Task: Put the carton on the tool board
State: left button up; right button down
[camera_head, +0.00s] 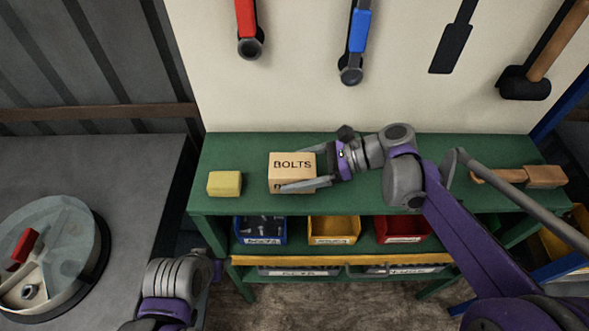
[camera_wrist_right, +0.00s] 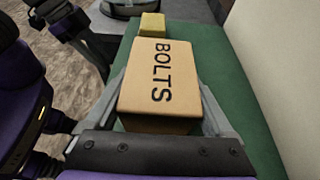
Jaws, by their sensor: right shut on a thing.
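The carton (camera_head: 291,165) is a tan box lettered "BOLTS". It is at the green bench top, left of centre, in the head view, and fills the middle of the right wrist view (camera_wrist_right: 160,75). My right gripper (camera_head: 305,170) is shut on it, one finger along each side. I cannot tell whether the carton touches the bench top. The tool board (camera_head: 300,95) is the cream upright panel behind the bench. My left arm shows at the bottom left of the head view, but its fingertips are not clearly visible.
A yellow block (camera_head: 224,184) lies left of the carton on the green bench (camera_head: 370,200). A wooden-handled brush-like tool (camera_head: 520,176) lies at the right end. Red and blue-handled tools and a hammer (camera_head: 550,55) hang on the board. Bins (camera_head: 333,230) sit on the shelf below.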

jog(key=shift+f, duration=0.15)
grip_release()
jog(key=shift+r, duration=0.25)
jog(key=v, duration=1.2)
jog(key=shift+d+f, duration=0.1)
jog(key=shift+f, duration=0.05)
